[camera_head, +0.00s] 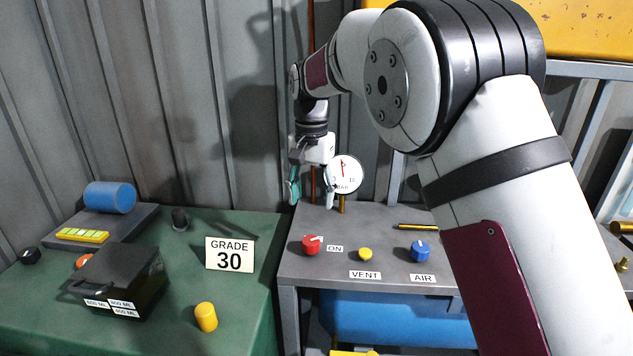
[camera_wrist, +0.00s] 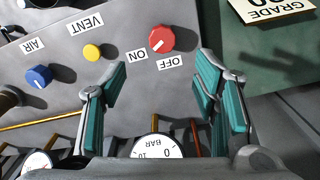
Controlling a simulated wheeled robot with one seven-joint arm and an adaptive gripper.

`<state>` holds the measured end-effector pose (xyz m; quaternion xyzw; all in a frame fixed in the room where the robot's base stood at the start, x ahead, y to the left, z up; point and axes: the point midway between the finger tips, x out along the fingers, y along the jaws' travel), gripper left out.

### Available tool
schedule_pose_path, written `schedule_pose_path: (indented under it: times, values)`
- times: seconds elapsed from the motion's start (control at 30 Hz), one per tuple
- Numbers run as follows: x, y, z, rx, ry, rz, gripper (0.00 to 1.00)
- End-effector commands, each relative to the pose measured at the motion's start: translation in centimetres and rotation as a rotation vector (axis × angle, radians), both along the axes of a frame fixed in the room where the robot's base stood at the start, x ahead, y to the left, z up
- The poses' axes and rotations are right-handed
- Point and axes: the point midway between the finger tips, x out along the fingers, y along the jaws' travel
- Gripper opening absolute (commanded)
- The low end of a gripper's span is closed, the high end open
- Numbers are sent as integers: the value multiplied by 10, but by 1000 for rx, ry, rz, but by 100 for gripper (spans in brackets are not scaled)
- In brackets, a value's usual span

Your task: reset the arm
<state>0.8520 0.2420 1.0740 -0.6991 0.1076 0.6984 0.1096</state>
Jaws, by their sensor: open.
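My gripper (camera_head: 312,186) hangs at the end of my arm, pointing down above the left back part of the grey control bench (camera_head: 300,272). In the wrist view its two teal-padded fingers (camera_wrist: 163,95) are apart with nothing between them. The red knob (camera_head: 311,245) stands on the bench beyond the fingertips; it also shows in the wrist view (camera_wrist: 161,39), by the ON and OFF labels. A round white gauge marked BAR (camera_head: 343,174) stands just right of the gripper in the head view, close to it; whether they touch I cannot tell.
The bench also bears a yellow VENT button (camera_head: 365,254) and a blue AIR knob (camera_head: 420,250). A corrugated wall stands behind.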

Motion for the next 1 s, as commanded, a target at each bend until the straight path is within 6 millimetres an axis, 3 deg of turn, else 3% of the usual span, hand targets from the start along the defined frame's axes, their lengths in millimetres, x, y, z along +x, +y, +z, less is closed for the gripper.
schedule_pose_path:
  times: [0.17,0.3,0.5,0.73,1.0]
  values:
    - [-22,-38,40,25,-31,12,55]
    - [-55,-79,75,46,-67,39,55]
    - [-115,-131,111,60,-127,87,55]
    - [-193,-179,131,56,-201,148,55]
    - [-289,-219,122,15,-285,220,55]
